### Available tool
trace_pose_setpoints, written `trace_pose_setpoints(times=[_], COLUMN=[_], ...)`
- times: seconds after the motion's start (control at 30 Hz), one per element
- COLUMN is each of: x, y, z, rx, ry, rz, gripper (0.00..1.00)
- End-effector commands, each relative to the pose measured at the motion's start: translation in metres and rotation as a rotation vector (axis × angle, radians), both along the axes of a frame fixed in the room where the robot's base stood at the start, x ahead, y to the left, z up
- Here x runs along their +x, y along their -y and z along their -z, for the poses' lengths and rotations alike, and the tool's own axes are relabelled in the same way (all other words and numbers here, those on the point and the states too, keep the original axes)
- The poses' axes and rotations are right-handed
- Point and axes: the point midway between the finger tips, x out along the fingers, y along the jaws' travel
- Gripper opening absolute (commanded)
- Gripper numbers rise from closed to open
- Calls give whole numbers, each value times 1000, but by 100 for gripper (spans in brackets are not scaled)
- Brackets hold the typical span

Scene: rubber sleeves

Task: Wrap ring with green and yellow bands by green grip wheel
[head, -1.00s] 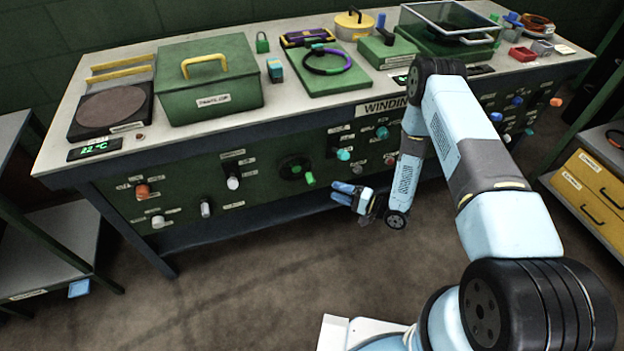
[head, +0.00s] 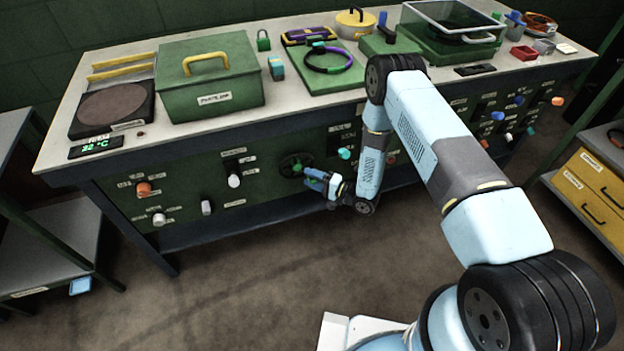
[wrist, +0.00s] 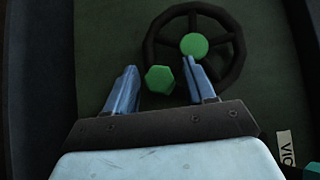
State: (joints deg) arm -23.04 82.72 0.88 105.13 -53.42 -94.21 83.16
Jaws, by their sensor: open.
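The grip wheel (head: 291,170) is a dark spoked wheel on the bench's green front panel. In the wrist view the wheel (wrist: 238,52) has a round green hub (wrist: 194,45) and a green grip (wrist: 160,80) near its lower left rim. My gripper (wrist: 160,64) is open, with its blue fingers on either side of that grip; I cannot tell whether they touch it. In the head view my gripper (head: 317,180) is at the wheel's lower right and hides the grip. A dark ring with purple parts (head: 329,70) lies on a green base on the bench; green and yellow bands are not clear.
More knobs surround the wheel, including a white one (head: 234,180) to its left and a teal one (head: 345,153) to its right. A green box (head: 208,85) and a clear-lidded case (head: 452,22) stand on the bench. The floor in front is clear.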

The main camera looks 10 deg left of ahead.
Motion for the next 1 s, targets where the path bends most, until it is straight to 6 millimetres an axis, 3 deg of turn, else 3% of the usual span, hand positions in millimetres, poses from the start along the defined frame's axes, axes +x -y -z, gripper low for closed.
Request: trace_pose_setpoints(times=[0.13, 0.7, 1.0], x=[0, -1, -1], y=[0, 0, -1], z=[0, 0, 1], rx=[0, -1, -1], ry=[0, 0, -2], rz=[0, -1, -3], gripper=[53, 0, 0])
